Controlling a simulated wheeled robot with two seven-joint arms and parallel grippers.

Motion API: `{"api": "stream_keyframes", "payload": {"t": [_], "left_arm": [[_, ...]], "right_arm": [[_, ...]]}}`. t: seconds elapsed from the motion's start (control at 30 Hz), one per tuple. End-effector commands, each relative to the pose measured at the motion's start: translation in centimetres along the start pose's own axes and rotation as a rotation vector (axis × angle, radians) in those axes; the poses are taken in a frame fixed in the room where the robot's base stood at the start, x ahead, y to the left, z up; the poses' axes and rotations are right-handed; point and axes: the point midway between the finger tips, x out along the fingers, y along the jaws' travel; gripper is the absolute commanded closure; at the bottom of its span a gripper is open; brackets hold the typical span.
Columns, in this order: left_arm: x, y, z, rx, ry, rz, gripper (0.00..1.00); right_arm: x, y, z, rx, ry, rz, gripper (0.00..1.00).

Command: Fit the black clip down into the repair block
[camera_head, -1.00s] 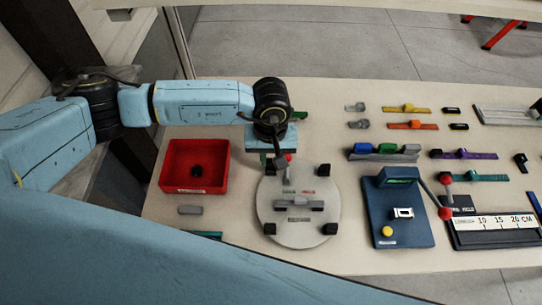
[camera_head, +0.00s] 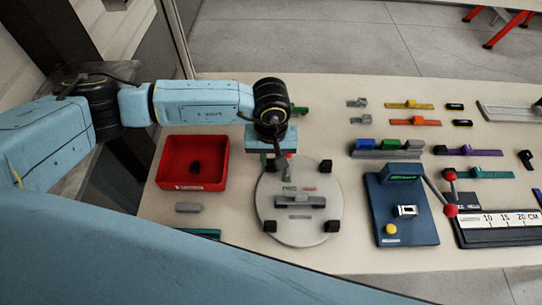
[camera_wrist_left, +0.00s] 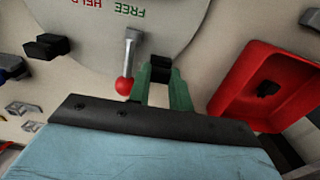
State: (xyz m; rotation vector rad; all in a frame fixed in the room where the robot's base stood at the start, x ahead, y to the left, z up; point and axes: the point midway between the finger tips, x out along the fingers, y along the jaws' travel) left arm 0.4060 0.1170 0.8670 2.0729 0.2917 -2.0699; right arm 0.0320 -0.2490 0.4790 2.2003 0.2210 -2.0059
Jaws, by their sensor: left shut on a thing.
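My left gripper (camera_head: 277,165) hangs over the far left edge of the round grey plate (camera_head: 270,205). In the left wrist view its green fingers (camera_wrist_left: 161,82) are shut on a black piece (camera_wrist_left: 160,67). This may be the black clip, but one of the plate's black corner posts stands about there and I cannot fully tell them apart. A grey block (camera_head: 300,202), apparently the repair block, lies on the plate, away from the fingers. A lever with a red ball (camera_wrist_left: 124,86) is just beside the fingers. My right gripper is not seen.
Black posts (camera_head: 325,166) stand around the plate. A red tray (camera_head: 222,165) with a black piece (camera_head: 195,167) is at left. A blue device (camera_head: 418,233) with a red-knobbed lever (camera_head: 450,210) stands at right. Several coloured parts lie farther right.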

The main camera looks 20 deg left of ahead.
Motion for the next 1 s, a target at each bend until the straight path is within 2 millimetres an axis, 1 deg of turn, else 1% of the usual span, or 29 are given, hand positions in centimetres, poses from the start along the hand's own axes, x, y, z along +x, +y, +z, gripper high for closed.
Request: {"api": "stream_keyframes", "payload": {"t": [0.07,0.1,0.2,0.3,0.53,0.67,0.77,1.0], "left_arm": [[0.4,0.0,0.0,0.000,-0.001,-0.001,1.00],[0.4,0.0,0.0,0.000,-0.001,-0.001,0.78],[0.3,0.0,0.0,0.000,-0.001,-0.001,0.65],[0.3,0.0,0.0,0.000,-0.001,-0.001,0.54],[0.1,0.0,0.0,0.000,0.000,0.001,0.54],[-1.0,0.1,-0.1,0.001,0.003,0.003,0.54],[-2.7,0.0,-0.1,0.001,0.004,0.003,0.54],[-8.2,0.0,-0.1,0.002,0.004,0.002,0.54]], "right_arm": [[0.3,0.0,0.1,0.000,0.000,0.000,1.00],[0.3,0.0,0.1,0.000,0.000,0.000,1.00],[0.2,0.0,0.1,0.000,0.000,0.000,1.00],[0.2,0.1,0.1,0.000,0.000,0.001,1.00],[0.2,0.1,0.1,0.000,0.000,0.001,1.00],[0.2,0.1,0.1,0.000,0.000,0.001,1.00],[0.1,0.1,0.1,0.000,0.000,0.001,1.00],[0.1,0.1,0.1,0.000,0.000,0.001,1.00]]}}
